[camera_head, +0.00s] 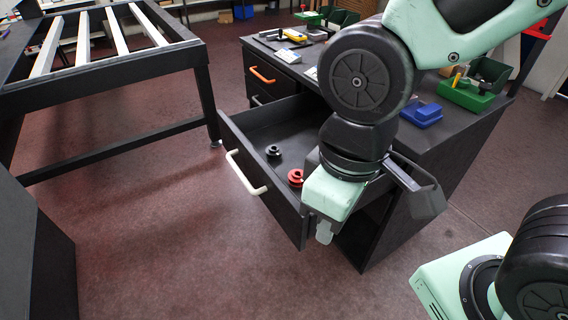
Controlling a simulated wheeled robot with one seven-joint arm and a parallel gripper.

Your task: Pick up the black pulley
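The black pulley (273,152) is a small dark round part lying inside the open drawer (228,131), towards its left side. A red pulley-like part (295,177) lies nearer in the same drawer, partly hidden by my arm. My gripper (324,232) is at the drawer's right end, to the right of and apart from the black pulley. Only a pale fingertip shows below the wrist, so I cannot tell whether it is open or shut.
The drawer's white handle (246,173) faces the free floor. The workbench (455,127) carries a blue box (421,113) and a green bin (466,94). A dark slatted table frame (110,75) stands at the left. An orange handle (262,75) marks a closed drawer.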

